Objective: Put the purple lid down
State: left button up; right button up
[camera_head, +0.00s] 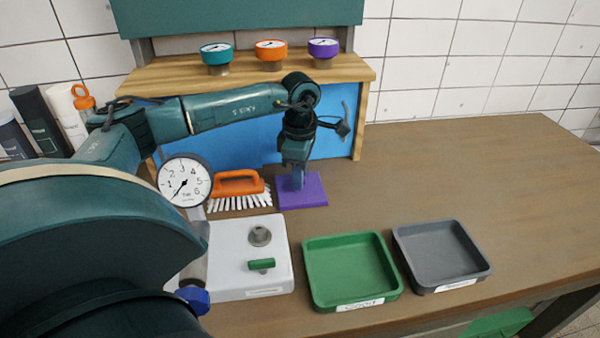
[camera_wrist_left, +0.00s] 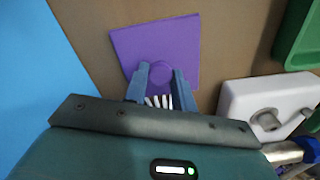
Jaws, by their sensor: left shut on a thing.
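The purple lid (camera_head: 313,192) is a flat square plate at the middle of the workbench, just right of the orange brush. My left gripper (camera_head: 297,180) comes down on it from above. In the left wrist view the fingers (camera_wrist_left: 159,76) are shut on the round knob of the purple lid (camera_wrist_left: 185,42). The lid looks level and at or very near the bench top; I cannot tell whether it touches. My right gripper is not in view.
The orange brush (camera_head: 237,184) with white bristles lies close left of the lid. A white box (camera_head: 235,270), a green tray (camera_head: 352,302) and a grey tray (camera_head: 440,256) stand in front. A wooden shelf (camera_head: 180,75) carries three gauges behind. The bench at right is clear.

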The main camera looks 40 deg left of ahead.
pick_arm(q)
jog(key=shift+f, duration=0.25)
jog(key=o, duration=1)
jog(key=shift+r, duration=0.1)
jog(key=shift+r, duration=0.25)
notch_tip(320, 180, up, 12)
jog(key=shift+f+b, duration=0.2)
jog(key=shift+b, duration=0.1)
